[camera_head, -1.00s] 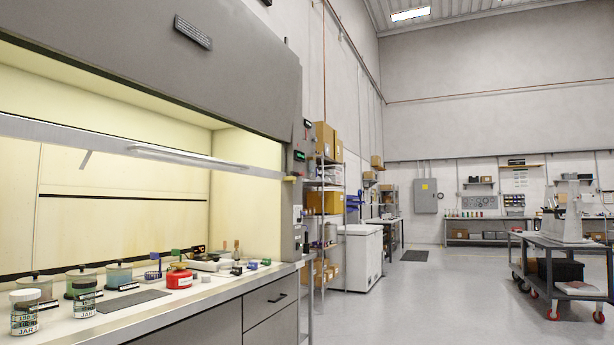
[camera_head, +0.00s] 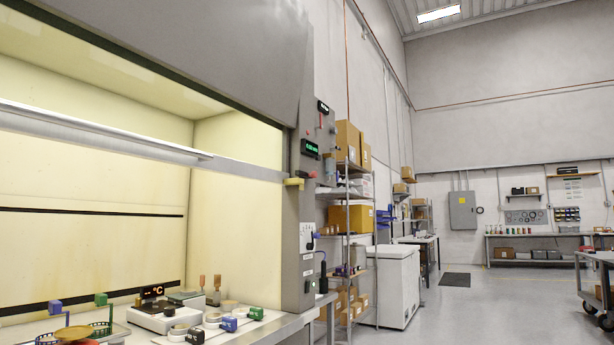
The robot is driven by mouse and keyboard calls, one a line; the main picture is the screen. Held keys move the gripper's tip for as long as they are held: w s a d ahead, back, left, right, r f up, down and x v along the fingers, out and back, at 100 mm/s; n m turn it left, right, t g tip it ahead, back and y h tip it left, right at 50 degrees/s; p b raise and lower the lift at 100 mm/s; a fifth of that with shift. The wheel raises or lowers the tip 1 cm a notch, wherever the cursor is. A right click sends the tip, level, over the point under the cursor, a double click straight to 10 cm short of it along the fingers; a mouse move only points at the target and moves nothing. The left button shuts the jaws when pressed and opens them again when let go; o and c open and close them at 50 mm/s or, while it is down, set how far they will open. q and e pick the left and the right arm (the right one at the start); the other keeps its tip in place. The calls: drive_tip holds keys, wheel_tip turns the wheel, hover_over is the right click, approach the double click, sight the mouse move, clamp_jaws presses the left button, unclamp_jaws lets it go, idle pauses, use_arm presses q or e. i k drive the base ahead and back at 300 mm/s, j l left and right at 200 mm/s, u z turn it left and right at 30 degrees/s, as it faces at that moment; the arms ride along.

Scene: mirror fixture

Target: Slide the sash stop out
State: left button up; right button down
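The sash stop appears as a small yellow block (camera_head: 293,183) at the right end of the fume hood's sash rail. It sits against the hood's right post, just below the grey sash bar (camera_head: 235,169). The sash is raised partway and the hood opening below it is clear. Neither of my grippers shows in the head view.
On the hood's worktop stand a hot plate (camera_head: 163,315), small blue and green blocks and several jars or dishes. Right of the hood are a shelf rack with cardboard boxes (camera_head: 347,143) and a white chest (camera_head: 397,284). Open floor lies farther right.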

sight(298, 173)
drive_tip(key=i+l, duration=0.35)
drive_tip(key=i, duration=0.15)
drive_tip(key=i+l+z, duration=0.1)
drive_tip(key=i+l, duration=0.3)
drive_tip(key=i, duration=0.15)
drive_tip(key=i+l, duration=0.3)
drive_tip(key=i, duration=0.25)
drive_tip(key=i+l, duration=0.35)
drive_tip(key=i, duration=0.15)
drive_tip(key=z, duration=0.05)
